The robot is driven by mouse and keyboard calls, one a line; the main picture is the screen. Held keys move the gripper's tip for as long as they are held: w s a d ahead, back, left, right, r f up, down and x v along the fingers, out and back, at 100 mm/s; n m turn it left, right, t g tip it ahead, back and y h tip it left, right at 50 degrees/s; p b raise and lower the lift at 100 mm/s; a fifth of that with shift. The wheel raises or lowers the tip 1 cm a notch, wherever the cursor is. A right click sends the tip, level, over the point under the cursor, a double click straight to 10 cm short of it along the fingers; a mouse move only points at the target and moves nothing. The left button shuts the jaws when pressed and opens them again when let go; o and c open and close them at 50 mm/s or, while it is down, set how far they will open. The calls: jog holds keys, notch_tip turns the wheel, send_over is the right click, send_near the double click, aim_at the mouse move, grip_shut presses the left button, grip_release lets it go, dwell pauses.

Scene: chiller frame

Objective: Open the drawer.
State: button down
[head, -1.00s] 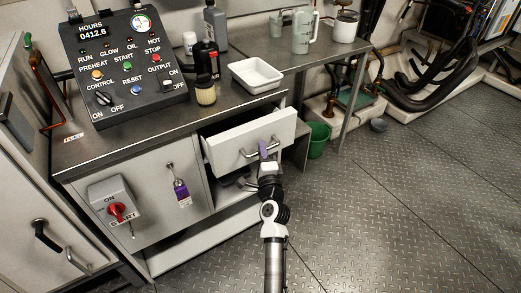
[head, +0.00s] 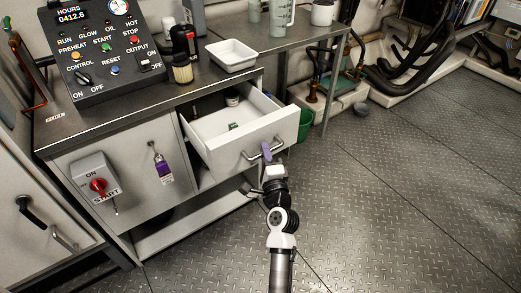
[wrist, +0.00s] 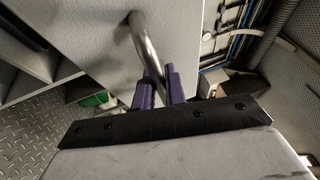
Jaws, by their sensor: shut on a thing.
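The white drawer (head: 233,125) stands pulled well out of the grey bench, and I see into it from above. Inside it lie a small green item (head: 233,126) and a small round item (head: 232,99) near the back. My gripper (head: 266,151) is at the drawer front, its purple fingers shut on the metal bar handle (head: 252,156). In the wrist view the purple fingers (wrist: 158,85) sit on either side of the handle (wrist: 147,50), against the drawer front (wrist: 90,30).
A control panel (head: 103,48), a dark bottle with a filter and a white tray (head: 232,56) stand on the bench top. A red START switch (head: 98,187) and a purple-tagged padlock (head: 162,172) are on the cabinet front. A green bucket (head: 304,122) stands behind the drawer. The plate floor at right is clear.

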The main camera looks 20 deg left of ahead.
jog(key=shift+s+d, duration=0.2)
jog(key=shift+d, duration=0.1)
jog(key=c, duration=1.5)
grip_release()
jog(key=shift+o, duration=0.2)
jog(key=shift+s+f, duration=0.1)
